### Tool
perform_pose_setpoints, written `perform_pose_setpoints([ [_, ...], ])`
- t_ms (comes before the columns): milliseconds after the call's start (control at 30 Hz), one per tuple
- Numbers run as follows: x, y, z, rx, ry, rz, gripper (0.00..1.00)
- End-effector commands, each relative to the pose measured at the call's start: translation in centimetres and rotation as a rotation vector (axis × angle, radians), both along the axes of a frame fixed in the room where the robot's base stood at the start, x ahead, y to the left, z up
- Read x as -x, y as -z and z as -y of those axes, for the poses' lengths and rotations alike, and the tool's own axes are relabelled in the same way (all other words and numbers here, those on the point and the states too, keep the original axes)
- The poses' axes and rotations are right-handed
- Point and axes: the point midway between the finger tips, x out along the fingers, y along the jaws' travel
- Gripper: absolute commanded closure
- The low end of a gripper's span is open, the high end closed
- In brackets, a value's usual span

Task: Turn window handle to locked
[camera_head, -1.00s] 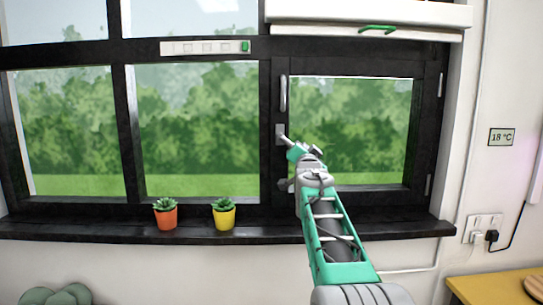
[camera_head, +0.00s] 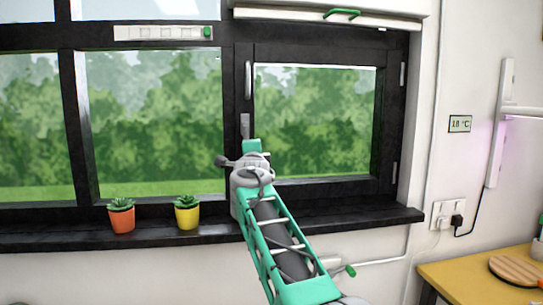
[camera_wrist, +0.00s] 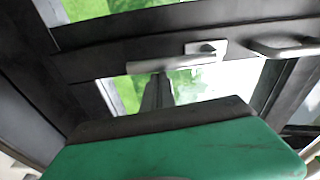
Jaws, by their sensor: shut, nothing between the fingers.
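The window handle has a small grey plate (camera_head: 245,125) on the dark upright left of the right-hand pane, under a longer grey pull bar (camera_head: 248,80). In the wrist view the handle plate (camera_wrist: 206,49) is at upper centre, and a pale bar (camera_wrist: 160,66) runs left from near it along the frame edge. I cannot tell for sure whether that bar is the lever. My gripper's fingers (camera_wrist: 159,80) are shut and empty, with tips close to the bar; contact is unclear. In the head view my gripper's green end is just below the plate and its fingers are hidden.
An orange pot (camera_head: 121,218) and a yellow pot (camera_head: 187,214) with succulents stand on the dark sill (camera_head: 150,236), left of my arm. A blind with a green pull (camera_head: 342,13) hangs above. A yellow table (camera_head: 470,275) is at lower right.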

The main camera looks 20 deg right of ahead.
Motion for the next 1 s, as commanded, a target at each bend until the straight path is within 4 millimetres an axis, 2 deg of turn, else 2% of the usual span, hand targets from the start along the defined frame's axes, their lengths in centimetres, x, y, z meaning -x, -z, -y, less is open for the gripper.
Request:
perform_pose_setpoints([
  [300,-0.2,0.2,-0.9,0.004,-0.003,-0.001,1.00],
  [767,-0.2,0.2,-1.2,0.005,-0.007,-0.002,1.00],
  [867,-0.2,0.3,-0.8,0.005,-0.007,-0.002,1.00],
  [1000,-0.3,0.3,1.0,0.004,-0.007,-0.001,1.00],
])
